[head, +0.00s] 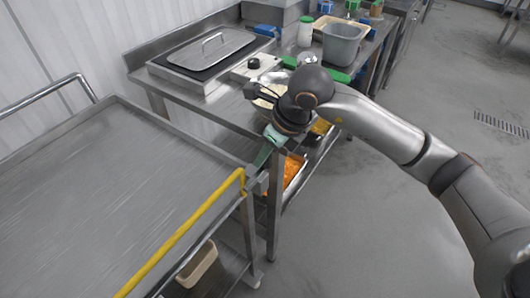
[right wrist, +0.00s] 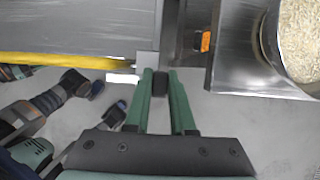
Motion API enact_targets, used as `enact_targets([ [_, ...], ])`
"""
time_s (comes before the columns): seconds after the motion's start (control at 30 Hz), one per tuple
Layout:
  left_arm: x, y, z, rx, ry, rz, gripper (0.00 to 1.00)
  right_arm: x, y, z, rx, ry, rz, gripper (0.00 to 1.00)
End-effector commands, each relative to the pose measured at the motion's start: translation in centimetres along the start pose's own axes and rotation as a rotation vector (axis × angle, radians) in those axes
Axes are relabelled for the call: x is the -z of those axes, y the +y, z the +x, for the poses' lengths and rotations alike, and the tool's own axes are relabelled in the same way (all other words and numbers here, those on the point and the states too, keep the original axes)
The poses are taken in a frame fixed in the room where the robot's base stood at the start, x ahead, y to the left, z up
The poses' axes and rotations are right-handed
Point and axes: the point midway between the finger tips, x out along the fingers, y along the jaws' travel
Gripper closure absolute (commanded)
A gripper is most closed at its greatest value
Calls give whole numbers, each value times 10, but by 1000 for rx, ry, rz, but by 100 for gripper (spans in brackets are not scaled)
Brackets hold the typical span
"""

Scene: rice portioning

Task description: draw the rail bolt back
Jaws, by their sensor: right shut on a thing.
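The yellow rail (head: 190,225) runs along the near right edge of the steel table at left and ends at a grey bracket (head: 252,180) by the corner. In the right wrist view the rail (right wrist: 70,60) ends beside the pale bracket (right wrist: 147,62). My right gripper (head: 262,158) reaches down to this corner. Its green fingers (right wrist: 160,85) are shut on a small dark knob of the rail bolt (right wrist: 160,84), next to the bracket. The bolt's shaft is hidden, so its position cannot be told. My left gripper is not in view.
A steel counter (head: 145,75) stands behind, with a lidded pan (head: 210,48), a grey tub (head: 342,42) and a jar. An orange-filled tray (head: 293,170) sits below. A rice container (right wrist: 300,45) is at upper right in the wrist view. The right floor is clear.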

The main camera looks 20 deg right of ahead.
Motion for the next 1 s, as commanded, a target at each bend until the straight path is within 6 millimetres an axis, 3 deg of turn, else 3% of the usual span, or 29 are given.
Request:
enact_targets([
  [0.17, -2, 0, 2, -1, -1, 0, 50, 0, -6, 0, 3, -1, 1, 100],
  [0.4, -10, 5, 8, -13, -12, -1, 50, 0, -35, 0, 3, -3, 2, 100],
  [0.63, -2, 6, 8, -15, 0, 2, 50, -1, -34, -1, 2, -3, 1, 100],
  [0.67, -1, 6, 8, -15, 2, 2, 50, -1, -34, -1, 1, -3, 1, 74],
  [0.9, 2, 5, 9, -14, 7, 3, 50, 0, -34, 0, 1, -2, 0, 48],
  [1.0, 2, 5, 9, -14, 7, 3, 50, 0, -33, 0, 0, -1, 0, 48],
])
